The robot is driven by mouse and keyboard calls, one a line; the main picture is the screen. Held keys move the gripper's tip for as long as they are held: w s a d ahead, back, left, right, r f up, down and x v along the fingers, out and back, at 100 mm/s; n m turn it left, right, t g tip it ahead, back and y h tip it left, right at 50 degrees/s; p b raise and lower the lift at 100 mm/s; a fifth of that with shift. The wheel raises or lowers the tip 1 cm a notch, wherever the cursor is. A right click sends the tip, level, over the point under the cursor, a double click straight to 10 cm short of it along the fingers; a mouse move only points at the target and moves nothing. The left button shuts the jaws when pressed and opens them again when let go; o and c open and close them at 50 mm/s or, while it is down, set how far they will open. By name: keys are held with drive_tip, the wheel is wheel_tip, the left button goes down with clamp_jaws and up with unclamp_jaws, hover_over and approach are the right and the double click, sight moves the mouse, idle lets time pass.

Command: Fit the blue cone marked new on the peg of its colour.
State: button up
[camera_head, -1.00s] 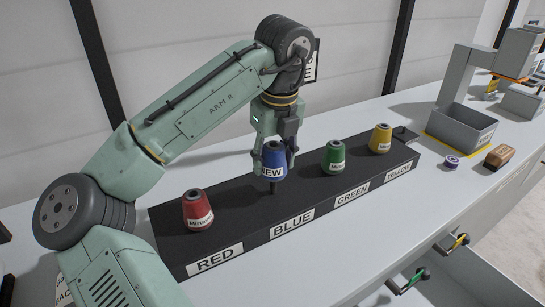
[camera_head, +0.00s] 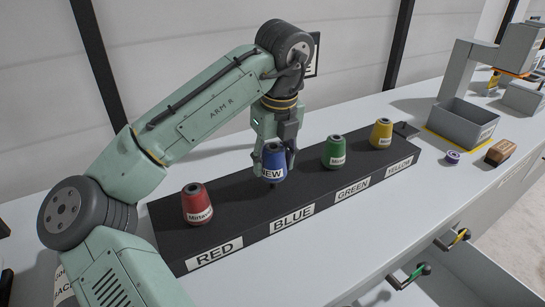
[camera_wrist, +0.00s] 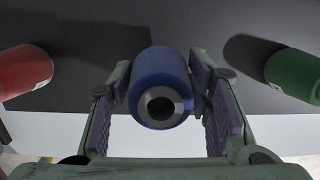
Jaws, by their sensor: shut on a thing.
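The blue cone (camera_head: 273,163), with a label reading NEW, is upright between the fingers of my gripper (camera_head: 272,158), which is shut on it. In the wrist view the blue cone (camera_wrist: 160,88) sits between both finger pads, its top hole facing the camera. The cone is over the BLUE section of the black peg rack (camera_head: 235,207). A short dark bit of the peg shows just under the cone's base, so the base appears slightly above the rack top. How far the peg is inside the cone is hidden.
On the rack, a red cone (camera_head: 197,204) stands left, a green cone (camera_head: 335,152) and a yellow cone (camera_head: 381,133) right. A grey bin (camera_head: 466,122), a purple-and-white roll (camera_head: 452,157) and a wooden block (camera_head: 500,152) lie further right. An open drawer (camera_head: 445,285) is at the lower right.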

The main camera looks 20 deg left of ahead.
sight(273, 171)
drive_tip(key=shift+f+b, duration=0.6)
drive_tip(key=shift+f, duration=1.05)
drive_tip(key=o, duration=1.3)
drive_tip(key=r, duration=0.4)
drive_tip(key=s+d+r, duration=0.1)
drive_tip(key=r, duration=0.7)
drive_tip(key=shift+s+d, duration=0.15)
drive_tip(key=shift+s, duration=0.05)
